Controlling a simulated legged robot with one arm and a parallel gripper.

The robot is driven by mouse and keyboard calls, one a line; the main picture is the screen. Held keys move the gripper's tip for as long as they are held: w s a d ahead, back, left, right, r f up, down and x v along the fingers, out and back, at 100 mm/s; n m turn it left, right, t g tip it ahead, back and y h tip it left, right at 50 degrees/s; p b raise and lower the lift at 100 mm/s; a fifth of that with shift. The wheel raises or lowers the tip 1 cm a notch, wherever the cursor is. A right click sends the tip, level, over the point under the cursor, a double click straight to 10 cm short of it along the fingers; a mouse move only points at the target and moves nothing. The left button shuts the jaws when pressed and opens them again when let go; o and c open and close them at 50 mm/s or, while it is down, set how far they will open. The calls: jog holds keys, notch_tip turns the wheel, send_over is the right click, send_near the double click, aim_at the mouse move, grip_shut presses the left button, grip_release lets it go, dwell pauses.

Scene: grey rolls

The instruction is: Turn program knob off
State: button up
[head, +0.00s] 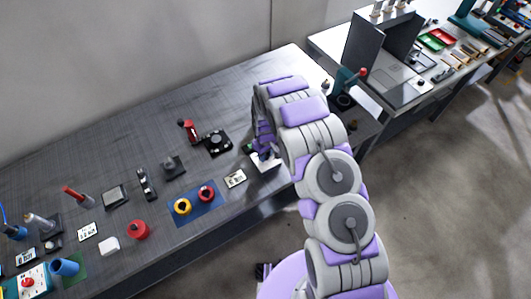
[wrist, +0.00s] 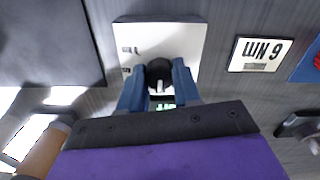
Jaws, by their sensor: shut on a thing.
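The program knob (wrist: 158,70) is a round black knob on a white panel (wrist: 136,36) in the wrist view. My gripper (wrist: 158,80) has its two blue fingers shut on the knob, one on each side. A small green patch shows on the panel below the knob, between the fingers. In the head view the white panel (head: 267,166) sits near the front edge of the workbench. My gripper (head: 262,150) is over it there, and my purple and grey arm partly covers it. The knob itself is hard to make out in the head view.
A label card (wrist: 260,54) lies right of the panel in the wrist view. In the head view a blue plate (head: 193,216) with yellow and red buttons is further left. A red lever (head: 189,130) and a black device (head: 217,143) stand behind. The bench's back is clear.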

jog(key=shift+w+a+r, duration=0.1)
jog(key=shift+w+r, duration=0.05)
jog(key=shift+w, duration=0.1)
jog(key=o, duration=0.8)
jog(key=shift+c, duration=0.2)
jog(key=o, duration=0.3)
jog(key=shift+s, duration=0.15)
notch_tip(320, 180, up, 17)
jog(key=shift+a, duration=0.1)
